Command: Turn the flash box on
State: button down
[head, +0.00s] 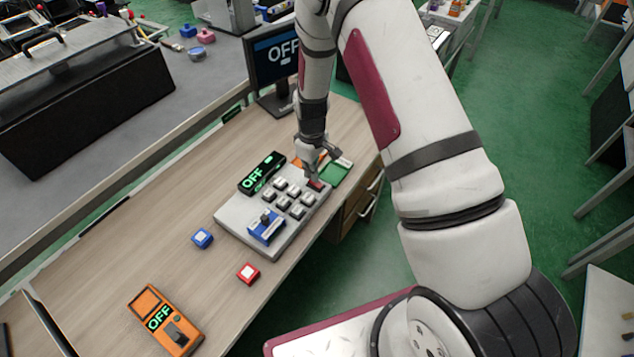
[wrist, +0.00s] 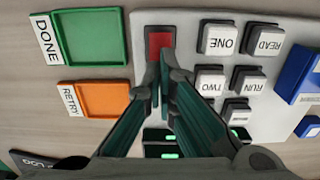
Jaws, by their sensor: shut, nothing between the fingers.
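A grey console (head: 245,236) lies on the wooden desk, with several labelled buttons, a black display reading OFF (head: 262,174) and a blue lever unit (head: 266,228). No label names it as the flash box. A red switch (wrist: 159,42) sits at the console's edge; it also shows in the head view (head: 317,184). My gripper (wrist: 161,66) is shut and empty, its fingertips right at the near part of the red switch, partly covering it. Whether they touch it is unclear. My gripper also shows in the head view (head: 313,176), over the console's far right end.
A green DONE tray (wrist: 93,38) and an orange RETRY tray (wrist: 103,99) lie beside the console. A monitor (head: 272,62) reads OFF. A blue block (head: 203,238), a red block (head: 248,273) and an orange OFF box (head: 165,320) lie on the desk, with bare wood between.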

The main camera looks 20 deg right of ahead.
jog(key=shift+f, duration=0.7)
dwell(0.3)
jog(key=shift+r, duration=0.1)
jog(key=shift+r+p, duration=0.65)
jog(key=shift+r, duration=2.75)
